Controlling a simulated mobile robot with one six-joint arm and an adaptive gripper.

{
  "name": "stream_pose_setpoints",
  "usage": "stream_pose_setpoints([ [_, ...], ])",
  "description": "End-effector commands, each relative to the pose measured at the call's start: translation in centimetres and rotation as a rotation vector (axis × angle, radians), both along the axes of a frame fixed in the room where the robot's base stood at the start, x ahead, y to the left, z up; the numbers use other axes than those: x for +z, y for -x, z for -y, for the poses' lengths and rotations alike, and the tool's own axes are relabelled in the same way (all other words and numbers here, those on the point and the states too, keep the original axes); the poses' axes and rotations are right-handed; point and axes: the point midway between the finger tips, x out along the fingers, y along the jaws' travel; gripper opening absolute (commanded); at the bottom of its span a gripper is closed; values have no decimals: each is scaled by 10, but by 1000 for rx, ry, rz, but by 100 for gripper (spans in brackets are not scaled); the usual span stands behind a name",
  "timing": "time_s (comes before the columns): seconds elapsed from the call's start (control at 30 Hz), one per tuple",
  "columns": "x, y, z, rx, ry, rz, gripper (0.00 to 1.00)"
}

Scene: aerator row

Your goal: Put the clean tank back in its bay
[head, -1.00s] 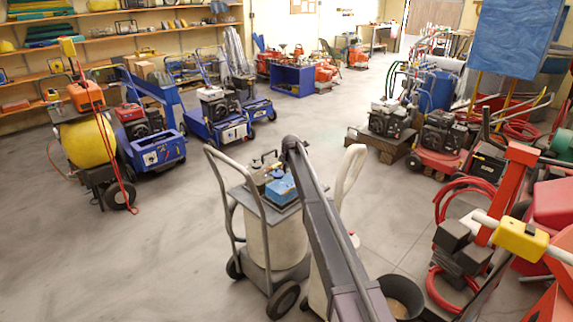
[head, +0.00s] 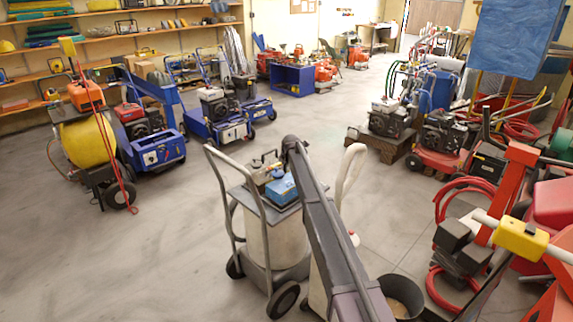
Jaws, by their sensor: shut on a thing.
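A cart (head: 262,212) with grey tube handles and black wheels stands in front of me at the bottom middle. It carries a pale cylindrical tank (head: 262,240) below a grey top plate, with a blue box (head: 281,189) on top. My arm crosses in front of its right side. I cannot tell which of these is the clean tank, and no bay is clear to see. My gripper is not visible; my arm's dark upper end covers that area.
Blue wheeled machines (head: 222,122) and a yellow tank machine (head: 88,140) stand at the left. Engines (head: 388,118), red hoses (head: 470,190) and red machines crowd the right. A black bucket (head: 402,292) sits right of my arm. The grey floor at left and centre is clear.

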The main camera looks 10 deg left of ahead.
Motion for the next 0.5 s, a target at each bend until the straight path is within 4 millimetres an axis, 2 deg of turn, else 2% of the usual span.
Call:
stream_pose_setpoints([
  [0.5, -6, 0, 0, 0, -1, 4, 0],
])
